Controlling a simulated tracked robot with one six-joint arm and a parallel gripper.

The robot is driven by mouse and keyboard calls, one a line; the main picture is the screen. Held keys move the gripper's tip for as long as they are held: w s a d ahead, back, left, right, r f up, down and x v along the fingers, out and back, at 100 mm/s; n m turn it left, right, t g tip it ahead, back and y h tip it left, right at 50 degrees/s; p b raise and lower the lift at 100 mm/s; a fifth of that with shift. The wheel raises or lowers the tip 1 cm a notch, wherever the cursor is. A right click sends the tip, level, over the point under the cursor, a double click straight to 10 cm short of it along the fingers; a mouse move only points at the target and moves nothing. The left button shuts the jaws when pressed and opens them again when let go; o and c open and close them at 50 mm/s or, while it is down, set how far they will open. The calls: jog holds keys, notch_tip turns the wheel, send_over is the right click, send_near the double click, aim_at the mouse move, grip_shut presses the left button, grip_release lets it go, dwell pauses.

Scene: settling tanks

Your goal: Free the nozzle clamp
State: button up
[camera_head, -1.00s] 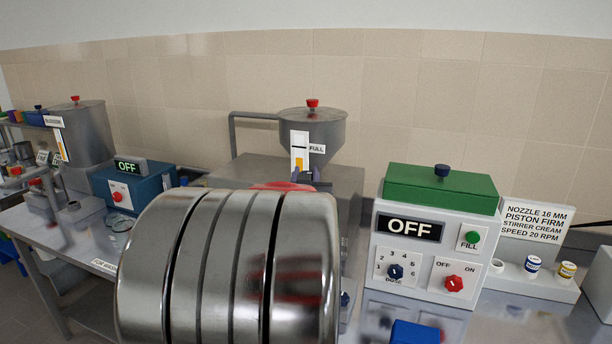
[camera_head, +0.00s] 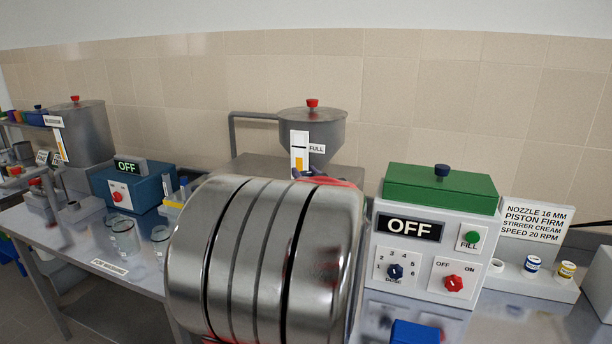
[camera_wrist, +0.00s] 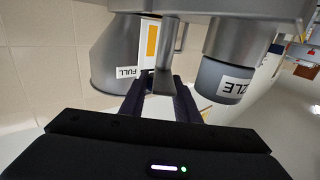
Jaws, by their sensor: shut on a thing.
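My gripper (camera_wrist: 162,97) is shut on a flat grey lever (camera_wrist: 166,70) in the wrist view, with one dark finger on each side of it. The lever looks like part of the nozzle clamp, but the clamp itself is not clearly seen. A dark grey cylinder (camera_wrist: 222,78) with a partly readable label ending in "ZLE" is to the right of the fingers. The grey hopper (camera_head: 325,128) with a FULL label stands behind; it also shows in the wrist view (camera_wrist: 112,52). In the head view my arm hides the lever and most of the gripper.
A control box (camera_head: 424,245) reading OFF, with a green top, stands right of my arm. A sign (camera_head: 535,222) and small pots are farther right. Glass beakers (camera_head: 124,238), a blue box (camera_head: 135,190) reading OFF and a second hopper (camera_head: 88,135) are left.

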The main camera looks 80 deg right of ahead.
aim_at(306, 173)
jog(key=shift+s+n+t+y, duration=0.1)
jog(key=shift+n+t+y, duration=0.2)
jog(key=shift+n+t, duration=0.15)
jog(key=n+t+y, duration=0.4)
jog(key=shift+d+t+y, duration=0.1)
jog(key=shift+t+y, duration=0.15)
jog(key=shift+y, duration=0.15)
jog(key=shift+n+t+y, duration=1.1)
jog(key=shift+n+y, duration=0.85)
jog(key=shift+y, duration=0.65)
jog(key=shift+r+y, duration=0.1)
jog(key=shift+y, duration=0.2)
jog(key=o, duration=1)
jog(key=shift+o, duration=0.2)
notch_tip(306, 173, up, 10)
jog(key=shift+f, duration=0.1)
